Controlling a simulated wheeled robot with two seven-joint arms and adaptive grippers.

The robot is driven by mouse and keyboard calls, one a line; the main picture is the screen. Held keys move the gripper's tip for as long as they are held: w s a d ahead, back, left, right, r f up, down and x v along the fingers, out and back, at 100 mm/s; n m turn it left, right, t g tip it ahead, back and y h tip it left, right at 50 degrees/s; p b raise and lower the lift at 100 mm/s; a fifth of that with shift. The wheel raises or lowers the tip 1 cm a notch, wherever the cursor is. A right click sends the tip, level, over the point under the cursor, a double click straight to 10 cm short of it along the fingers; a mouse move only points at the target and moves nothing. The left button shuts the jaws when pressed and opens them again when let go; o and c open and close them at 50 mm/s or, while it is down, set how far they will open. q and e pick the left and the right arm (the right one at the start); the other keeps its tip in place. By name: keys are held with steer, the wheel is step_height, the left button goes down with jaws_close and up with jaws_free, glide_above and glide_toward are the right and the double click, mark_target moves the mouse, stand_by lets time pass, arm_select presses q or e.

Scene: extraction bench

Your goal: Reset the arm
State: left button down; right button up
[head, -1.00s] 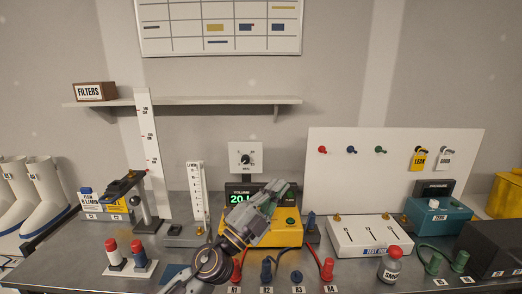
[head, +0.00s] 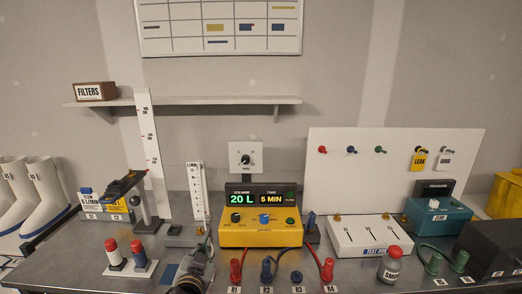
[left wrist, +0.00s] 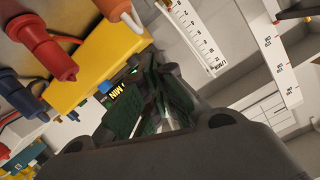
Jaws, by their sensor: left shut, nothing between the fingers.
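My left gripper (head: 203,252) shows at the bottom edge of the head view, in front of the yellow pump unit (head: 262,234) and left of its red plug. Its fingers are small and partly hard to make out there. In the left wrist view the dark green fingers (left wrist: 150,102) are together with nothing between them. My right gripper is in neither view.
Several plugs (head: 266,270) on cables stand along the bench front.

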arm_select(q)
steer(key=s+a+f+n+g+h, duration=0.1)
steer(key=s+a+f+g, duration=0.2)
steer(key=s+f+g, duration=0.55)
steer(key=s+a+f+n+g, duration=0.1)
steer(key=s+a+f+g, duration=0.25)
steer(key=s+f, duration=1)
steer(key=s+f+g, duration=0.1)
steer(key=s+f, duration=0.1)
steer(key=f, duration=1.4)
steer(key=s+f, duration=0.2)
steer(key=f, duration=1.3)
steer(key=s+a+f, duration=0.2)
steer(key=s+f, duration=0.8)
steer(key=s, duration=0.1)
steer(key=s+a+f+g, duration=0.1)
steer(key=s+a+f, duration=0.2)
steer(key=s+f, duration=0.6)
steer(key=shift+s+f+m, duration=0.3)
steer(key=shift+s+f, duration=0.05)
steer(key=shift+s, duration=0.7)
steer(key=shift+w, duration=0.2)
